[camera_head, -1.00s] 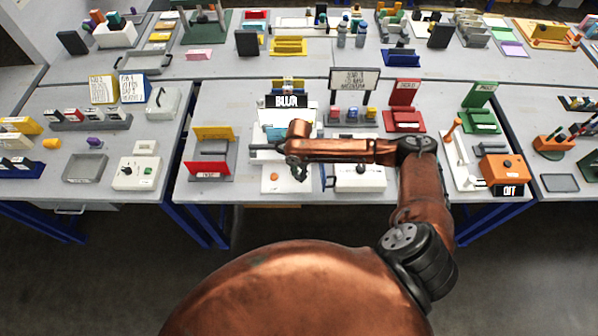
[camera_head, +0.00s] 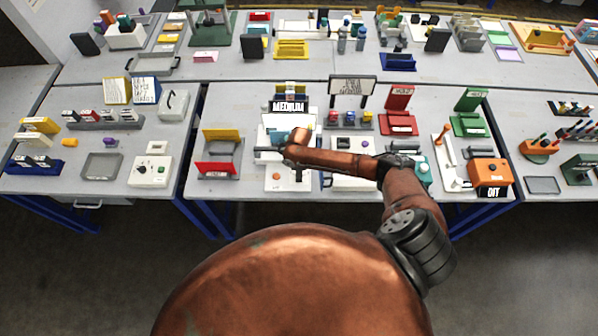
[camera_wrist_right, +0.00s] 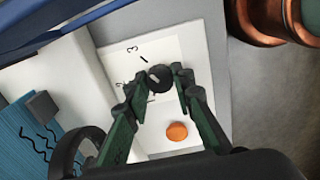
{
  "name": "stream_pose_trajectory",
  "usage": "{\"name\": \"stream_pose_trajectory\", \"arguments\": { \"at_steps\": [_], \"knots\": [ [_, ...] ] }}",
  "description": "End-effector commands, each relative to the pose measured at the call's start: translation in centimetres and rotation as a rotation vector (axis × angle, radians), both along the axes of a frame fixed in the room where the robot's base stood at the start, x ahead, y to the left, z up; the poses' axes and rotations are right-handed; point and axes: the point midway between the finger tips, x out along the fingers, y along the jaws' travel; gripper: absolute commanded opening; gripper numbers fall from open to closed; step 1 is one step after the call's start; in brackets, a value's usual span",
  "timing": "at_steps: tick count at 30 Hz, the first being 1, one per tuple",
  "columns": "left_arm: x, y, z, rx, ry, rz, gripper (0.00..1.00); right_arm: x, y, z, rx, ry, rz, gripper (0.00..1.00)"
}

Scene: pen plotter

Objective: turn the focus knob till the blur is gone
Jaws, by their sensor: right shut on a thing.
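The focus knob (camera_wrist_right: 160,76) is a small dark round knob with a light pointer mark, on a white panel with digits and tick marks around it. My right gripper (camera_wrist_right: 165,80) has its two green-black fingers closed on the knob's sides. In the head view, my right forearm and wrist hide the knob. The black sign (camera_head: 289,106) behind the white device (camera_head: 270,186) reads MEDIUM. An orange button (camera_wrist_right: 177,131) sits on the same panel near the knob; it also shows in the head view (camera_head: 276,176). My left gripper is in neither view.
A red and yellow holder (camera_head: 217,168) stands left of the device. Right of it are a white box (camera_head: 345,178), partly behind my arm, and an orange box (camera_head: 490,176) with an OUT label.

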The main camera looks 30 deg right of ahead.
Motion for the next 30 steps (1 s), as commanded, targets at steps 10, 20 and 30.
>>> {"name": "stream_pose_trajectory", "arguments": {
  "at_steps": [10, 20, 30],
  "knots": [
    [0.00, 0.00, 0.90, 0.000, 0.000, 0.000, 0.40, 0.16, -0.05, 0.14, -0.001, -0.003, -0.074, 0.00],
    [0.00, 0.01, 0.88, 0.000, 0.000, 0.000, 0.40, 0.19, -0.05, 0.12, -0.001, -0.004, -0.078, 0.00],
    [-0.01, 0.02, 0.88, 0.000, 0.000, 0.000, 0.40, 0.11, -0.02, 0.06, 0.000, -0.002, -0.077, 0.40]
  ]
}}
